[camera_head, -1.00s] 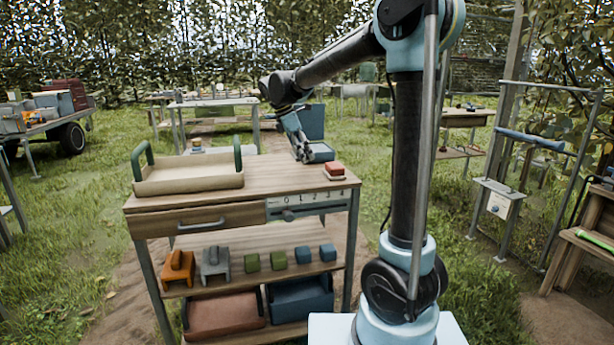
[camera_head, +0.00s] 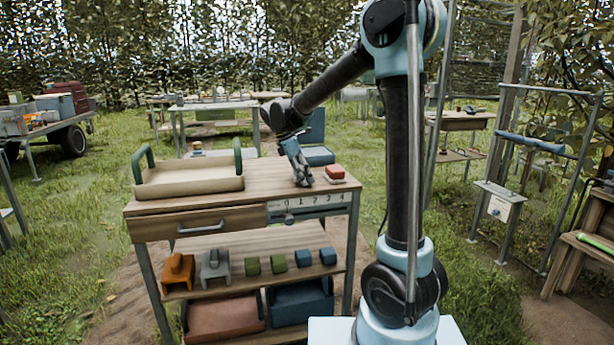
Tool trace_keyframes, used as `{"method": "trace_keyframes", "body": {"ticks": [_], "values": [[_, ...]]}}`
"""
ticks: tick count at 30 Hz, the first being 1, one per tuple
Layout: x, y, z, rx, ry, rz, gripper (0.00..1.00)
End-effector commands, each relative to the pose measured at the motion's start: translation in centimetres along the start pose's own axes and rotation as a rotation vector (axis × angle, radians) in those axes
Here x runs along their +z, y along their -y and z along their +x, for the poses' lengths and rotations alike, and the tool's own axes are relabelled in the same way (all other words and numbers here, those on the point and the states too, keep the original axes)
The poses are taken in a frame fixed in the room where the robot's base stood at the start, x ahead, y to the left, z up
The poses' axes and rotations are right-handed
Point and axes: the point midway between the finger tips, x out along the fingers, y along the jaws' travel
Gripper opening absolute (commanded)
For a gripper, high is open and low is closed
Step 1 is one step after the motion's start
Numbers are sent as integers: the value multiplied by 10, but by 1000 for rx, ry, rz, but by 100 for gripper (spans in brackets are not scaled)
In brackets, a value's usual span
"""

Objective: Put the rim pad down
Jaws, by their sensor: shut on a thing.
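I cannot tell whether this thing touches the bench top.
A beige tray with green handles (camera_head: 190,186) stands on the bench's left. A numbered scale (camera_head: 308,205) is on the front edge. Orange (camera_head: 178,270) and grey (camera_head: 214,265) pieces, small green and blue blocks, and red and blue bins fill the shelves. Mid-bench is clear.

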Motion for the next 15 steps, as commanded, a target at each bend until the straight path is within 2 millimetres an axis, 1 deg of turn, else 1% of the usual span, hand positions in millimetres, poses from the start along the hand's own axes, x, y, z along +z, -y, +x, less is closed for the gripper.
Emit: {"method": "trace_keyframes", "body": {"ticks": [13,14,15], "values": [[-3,0,11,-1,-1,2,45],[-3,0,11,-1,-1,2,41],[-3,0,12,-1,-2,2,41]]}}
